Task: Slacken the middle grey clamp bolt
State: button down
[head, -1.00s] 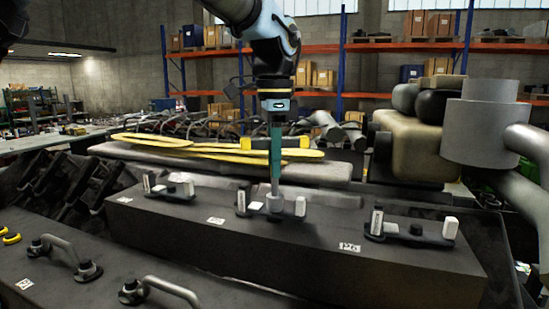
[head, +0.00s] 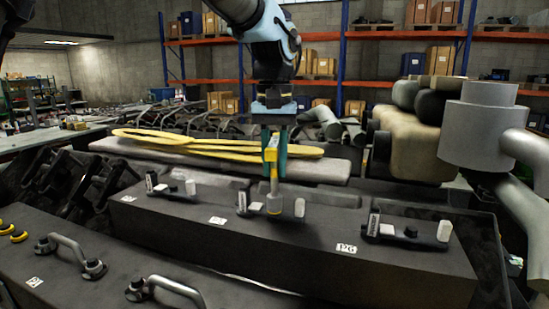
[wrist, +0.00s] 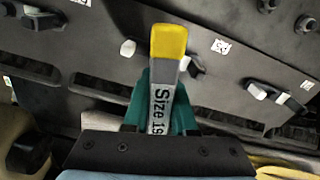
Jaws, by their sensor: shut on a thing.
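My gripper (head: 275,148) is shut on a socket wrench (head: 271,153) with a yellow-ended handle; its label reads "Size 19" in the wrist view (wrist: 160,100). In the wrist view, the handle covers part of the clamp (wrist: 194,66).
Similar clamps sit to the left (head: 173,190) and right (head: 408,233) on the block (head: 300,250). Looped handles (head: 68,250) stand in front. A grey pipe (head: 490,125) rises at the right. Yellow slings (head: 220,146) lie behind.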

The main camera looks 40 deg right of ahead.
aim_at(274, 141)
jog(key=n+p, duration=0.1)
jog(key=n, duration=0.6)
jog(key=shift+r+p, duration=0.15)
jog(key=shift+p, duration=0.15)
jog(key=c, duration=1.2)
grip_release()
jog(key=shift+c, duration=0.2)
grip_shut()
jog(key=shift+r+p, duration=1.65)
jog(key=shift+r, duration=0.05)
